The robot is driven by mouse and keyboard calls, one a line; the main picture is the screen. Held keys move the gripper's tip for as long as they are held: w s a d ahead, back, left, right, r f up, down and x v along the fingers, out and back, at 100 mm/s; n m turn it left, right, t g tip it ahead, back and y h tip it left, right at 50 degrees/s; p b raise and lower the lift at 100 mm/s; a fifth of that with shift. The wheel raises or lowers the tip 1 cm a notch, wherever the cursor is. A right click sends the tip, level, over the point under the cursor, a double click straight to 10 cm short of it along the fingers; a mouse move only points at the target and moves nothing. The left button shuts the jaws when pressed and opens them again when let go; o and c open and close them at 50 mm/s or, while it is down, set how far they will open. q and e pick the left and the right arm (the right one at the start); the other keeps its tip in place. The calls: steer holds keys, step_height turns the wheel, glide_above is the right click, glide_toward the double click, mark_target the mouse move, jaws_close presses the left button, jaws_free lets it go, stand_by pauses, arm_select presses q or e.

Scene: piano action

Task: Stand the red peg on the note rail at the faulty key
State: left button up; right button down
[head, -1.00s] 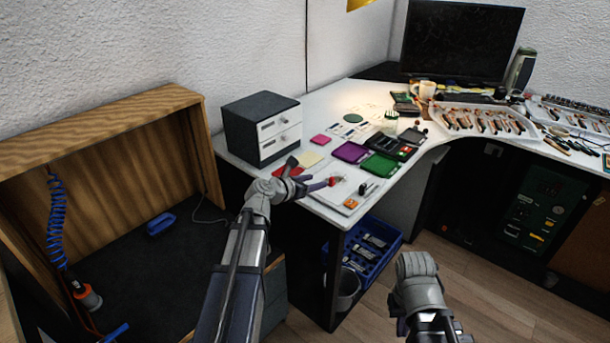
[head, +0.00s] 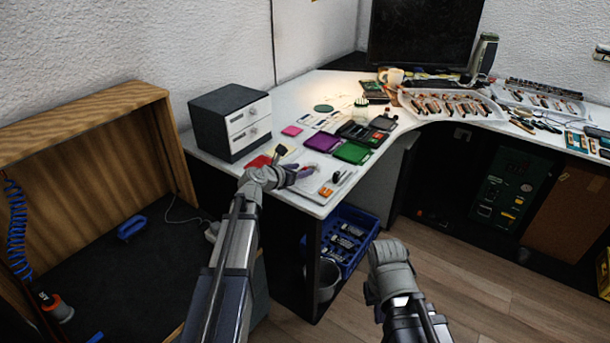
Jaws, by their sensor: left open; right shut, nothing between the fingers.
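My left gripper (head: 291,164) is over the near left corner of the white desk, with its two dark fingers spread apart. My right gripper (head: 388,262) is low, in front of the desk over the floor, shut and empty. I cannot make out a note rail or a faulty key in this view.
The white desk (head: 310,84) holds a drawer box (head: 230,120), a purple tray (head: 322,142), a green tray (head: 352,153) and a tray of piano parts (head: 455,104). A blue crate (head: 350,240) stands under it.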

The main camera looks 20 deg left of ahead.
arm_select(q)
steer(key=shift+x, duration=0.8)
steer(key=shift+s, duration=0.1)
jaws_close()
